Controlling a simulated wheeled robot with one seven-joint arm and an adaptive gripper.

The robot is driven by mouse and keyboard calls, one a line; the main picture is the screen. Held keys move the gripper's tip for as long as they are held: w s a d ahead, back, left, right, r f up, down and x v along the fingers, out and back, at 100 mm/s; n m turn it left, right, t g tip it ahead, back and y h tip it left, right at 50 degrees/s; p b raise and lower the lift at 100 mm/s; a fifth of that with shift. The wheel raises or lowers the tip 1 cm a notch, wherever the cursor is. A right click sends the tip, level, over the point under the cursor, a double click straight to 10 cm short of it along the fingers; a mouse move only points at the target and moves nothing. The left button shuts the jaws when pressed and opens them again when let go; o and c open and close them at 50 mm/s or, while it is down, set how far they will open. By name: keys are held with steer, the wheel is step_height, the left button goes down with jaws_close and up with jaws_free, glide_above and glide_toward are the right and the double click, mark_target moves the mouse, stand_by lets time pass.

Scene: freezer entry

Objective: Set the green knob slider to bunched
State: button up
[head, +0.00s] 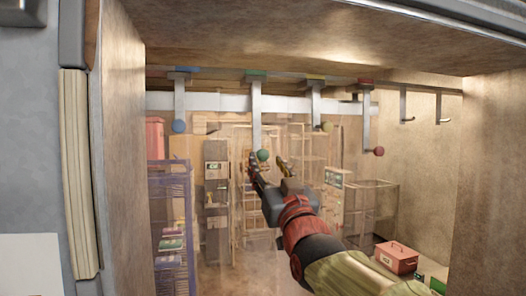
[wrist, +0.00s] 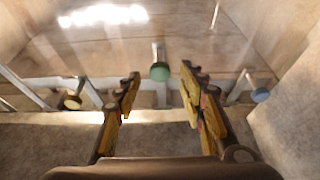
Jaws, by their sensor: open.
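The green knob (head: 263,155) hangs at the lower end of a pale stem (head: 256,115) from a green slider (head: 256,74) on the overhead rail. The slider sits between the blue and yellow ones, apart from both. My gripper (head: 266,166) is open, pointing up and away at the knob. In the wrist view the green knob (wrist: 160,72) appears centred between the two fingertips (wrist: 160,80), with a gap on each side. I see no contact; whether the knob is between the fingers or just beyond them is hard to tell.
A blue knob (head: 179,126) hangs to the left; a yellow knob (head: 327,127) and a red knob (head: 378,151) hang to the right. A purple rack (head: 170,225) and a red box (head: 397,257) stand lower down. Wooden walls frame the opening.

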mark_target(264, 158)
steer(key=p+x, duration=0.1)
steer(key=x, duration=0.3)
steer(key=shift+w+a+r, duration=0.1)
steer(key=shift+w, duration=0.3)
steer(key=c, duration=0.3)
jaws_close()
stand_by(0.4)
